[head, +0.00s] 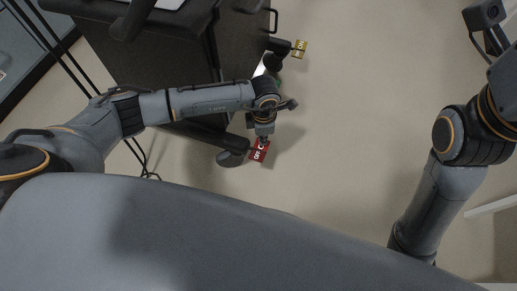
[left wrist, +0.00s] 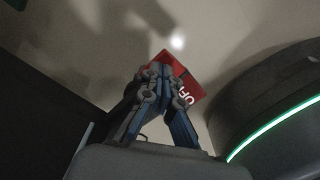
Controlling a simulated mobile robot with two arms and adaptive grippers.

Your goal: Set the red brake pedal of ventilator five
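The red brake pedal (head: 259,150) sticks out low beside a caster of the dark ventilator cart, near the middle of the head view. It bears white lettering; in the left wrist view the red pedal (left wrist: 187,84) shows part of "OFF". My left gripper (head: 264,134) points down at the pedal, right over its upper end in the head view. In the left wrist view its fingers (left wrist: 164,76) come together at the tips in front of the pedal, with nothing seen between them. Contact with the pedal cannot be told. My right gripper is out of view.
Black cables (head: 58,52) hang at left. A dark rounded body with a green light strip (left wrist: 275,128) is close at right in the wrist view. Floor (head: 350,130) is clear to the right.

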